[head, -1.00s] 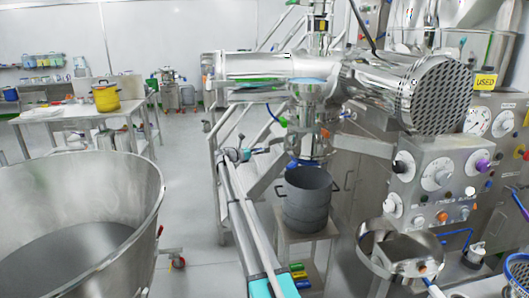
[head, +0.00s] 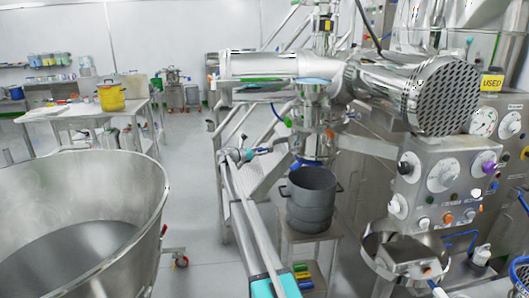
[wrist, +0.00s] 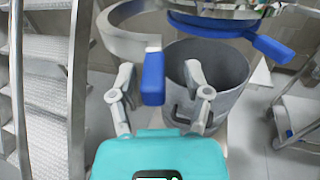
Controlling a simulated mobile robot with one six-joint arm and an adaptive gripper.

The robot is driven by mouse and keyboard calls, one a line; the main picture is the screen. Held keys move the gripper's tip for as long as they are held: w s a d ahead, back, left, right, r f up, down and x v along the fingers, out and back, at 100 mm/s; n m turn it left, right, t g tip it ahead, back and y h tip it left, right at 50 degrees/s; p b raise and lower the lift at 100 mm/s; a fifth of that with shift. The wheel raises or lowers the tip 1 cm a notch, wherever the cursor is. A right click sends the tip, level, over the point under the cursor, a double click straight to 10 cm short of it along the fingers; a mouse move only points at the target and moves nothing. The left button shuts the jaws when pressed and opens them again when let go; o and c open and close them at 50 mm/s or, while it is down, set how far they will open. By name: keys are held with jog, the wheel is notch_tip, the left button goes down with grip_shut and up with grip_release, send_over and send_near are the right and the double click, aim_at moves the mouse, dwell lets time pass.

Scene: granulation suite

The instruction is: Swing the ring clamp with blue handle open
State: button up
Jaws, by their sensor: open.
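The ring clamp (wrist: 112,35) is a curved metal band in the wrist view, standing out to the left of the outlet, with a gap between its near end and the outlet. Its blue handle (wrist: 153,78) hangs from that near end. My gripper (wrist: 160,76) is open, one finger on each side of the handle, with visible gaps; contact is not visible. In the head view my gripper (head: 281,149) is small beside the outlet, and the clamp is hard to make out. A blue rim (wrist: 212,26) with a blue lever (wrist: 270,46) sits under the outlet.
A grey bucket (head: 311,205) stands below the outlet on a small stand (head: 307,237). Metal stairs (wrist: 46,75) are at left in the wrist view. A control panel (head: 445,185) is to the right, a large steel bowl (head: 150,215) to the left.

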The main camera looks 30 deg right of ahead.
jog(key=a, duration=1.1)
dwell(0.3)
jog(key=s+a+f+m+y+p, duration=0.1)
jog(key=s+a+f+m+y, duration=0.25)
jog(key=s, duration=0.55)
jog(key=s+a+f+m+y+p, duration=0.1)
jog(key=s+a+f+m+y, duration=0.3)
jog(key=s, duration=0.5)
jog(key=s+a+f+m+y+p, duration=0.1)
jog(key=s+a+f+m+y, duration=0.15)
jog(key=s+a, duration=0.45)
jog(key=s+a+f+m+y+p, duration=0.1)
jog(key=s+a+f+m+y, duration=0.1)
jog(key=s+a, duration=0.5)
jog(key=s+a+f+m+y, duration=0.1)
jog(key=s+a+m+y, duration=0.4)
jog(key=s, duration=1.4)
jog(key=shift+a+f+m+t+y+p, duration=0.3)
jog(key=shift+a+f+y+p, duration=0.15)
jog(key=shift+a, duration=0.6)
